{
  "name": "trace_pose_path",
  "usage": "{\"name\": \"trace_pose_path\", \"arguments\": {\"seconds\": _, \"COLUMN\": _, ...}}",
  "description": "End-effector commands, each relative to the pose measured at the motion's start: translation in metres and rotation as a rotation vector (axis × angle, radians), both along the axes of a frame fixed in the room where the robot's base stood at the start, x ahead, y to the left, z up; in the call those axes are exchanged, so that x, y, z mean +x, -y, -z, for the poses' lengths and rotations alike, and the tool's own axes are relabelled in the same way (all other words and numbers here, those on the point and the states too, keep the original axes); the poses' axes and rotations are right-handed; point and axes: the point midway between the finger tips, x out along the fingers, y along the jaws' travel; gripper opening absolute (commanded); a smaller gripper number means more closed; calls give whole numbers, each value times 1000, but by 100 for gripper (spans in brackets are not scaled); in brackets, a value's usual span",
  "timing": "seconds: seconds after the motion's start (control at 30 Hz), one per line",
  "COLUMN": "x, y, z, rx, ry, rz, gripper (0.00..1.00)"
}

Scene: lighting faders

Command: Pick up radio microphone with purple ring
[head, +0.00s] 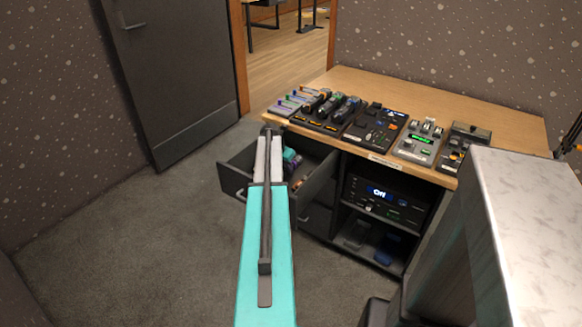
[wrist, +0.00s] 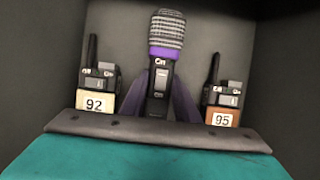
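The radio microphone with the purple ring (wrist: 158,72) shows in the middle of the wrist view, its grey mesh head at the top and its dark handle below. Purple finger-like parts, seemingly my gripper's (wrist: 164,95), flank the handle closely. Whether they touch it I cannot tell. My gripper's dark bar and teal body fill the bottom of the wrist view and hide the handle's lower end. In the head view my gripper (head: 292,162) shows teal and purple over the open drawer (head: 314,186), partly behind my teal arm. The microphone cannot be made out there.
A radio labelled 92 (wrist: 95,90) stands left of the microphone and a radio labelled 95 (wrist: 222,103) stands right, between dark walls. The wooden desk top (head: 460,103) carries several control panels. The carpet (head: 130,235) is clear.

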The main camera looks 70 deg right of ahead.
Motion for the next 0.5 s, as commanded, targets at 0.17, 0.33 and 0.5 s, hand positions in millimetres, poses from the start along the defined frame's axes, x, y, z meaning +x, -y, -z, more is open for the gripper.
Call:
{"name": "trace_pose_path", "arguments": {"seconds": 0.17, "x": 0, "y": 0, "z": -1, "rx": -1, "ry": 0, "rz": 0, "gripper": 0}}
{"name": "trace_pose_path", "arguments": {"seconds": 0.33, "x": 0, "y": 0, "z": -1, "rx": -1, "ry": 0, "rz": 0, "gripper": 0}}
{"name": "trace_pose_path", "arguments": {"seconds": 0.5, "x": 0, "y": 0, "z": -4, "rx": -2, "ry": 0, "rz": 0, "gripper": 0}}
